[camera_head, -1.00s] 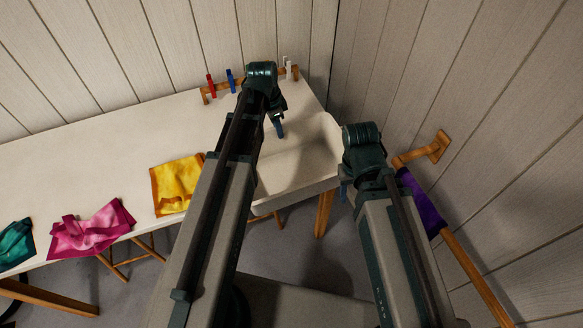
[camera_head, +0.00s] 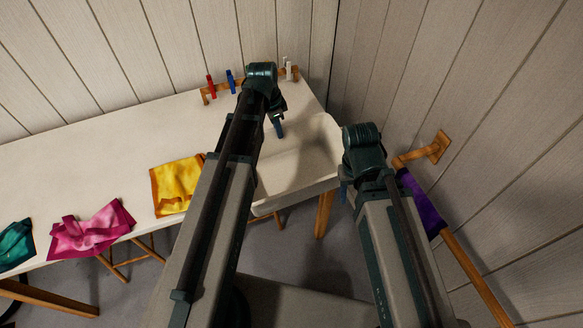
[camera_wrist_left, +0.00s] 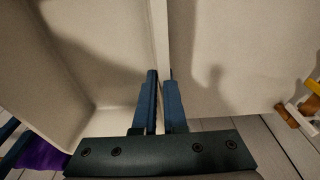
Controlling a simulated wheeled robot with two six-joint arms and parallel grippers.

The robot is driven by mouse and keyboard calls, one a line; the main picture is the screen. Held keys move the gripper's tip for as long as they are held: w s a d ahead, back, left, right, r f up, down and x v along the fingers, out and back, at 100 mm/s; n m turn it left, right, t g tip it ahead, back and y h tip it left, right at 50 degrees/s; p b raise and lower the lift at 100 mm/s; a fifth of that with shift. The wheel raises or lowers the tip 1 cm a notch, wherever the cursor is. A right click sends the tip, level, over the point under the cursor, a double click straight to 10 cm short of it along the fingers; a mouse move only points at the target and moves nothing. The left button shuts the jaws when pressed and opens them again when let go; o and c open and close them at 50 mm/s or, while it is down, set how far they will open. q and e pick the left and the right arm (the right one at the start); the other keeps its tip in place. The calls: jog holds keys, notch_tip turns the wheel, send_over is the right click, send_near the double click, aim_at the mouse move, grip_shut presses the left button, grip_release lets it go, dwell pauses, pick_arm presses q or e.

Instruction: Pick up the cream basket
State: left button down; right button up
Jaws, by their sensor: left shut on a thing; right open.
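The cream basket (camera_head: 310,160) is at the right end of the cream table, by the corner of the walls. My left gripper (camera_head: 279,128) is at its left wall. In the left wrist view my left gripper (camera_wrist_left: 160,100) is shut on the rim of that wall, with the basket's inside (camera_wrist_left: 95,60) to the left of the fingers. My left arm hides part of the basket's left side. My right gripper (camera_head: 343,190) is open, just right of the basket's right end. Whether it touches the basket cannot be told.
The cream table (camera_head: 110,145) carries a yellow cloth (camera_head: 177,184), a pink cloth (camera_head: 92,230) and a teal cloth (camera_head: 16,243) along its front. A wooden rack (camera_head: 215,92) with coloured pegs stands at the back. A purple cloth (camera_head: 422,203) hangs on a wooden rail at right.

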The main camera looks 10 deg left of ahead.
dwell(0.7)
pick_arm(q)
notch_tip(320, 180, up, 10)
jog(key=p, duration=1)
jog(key=shift+a, duration=0.1)
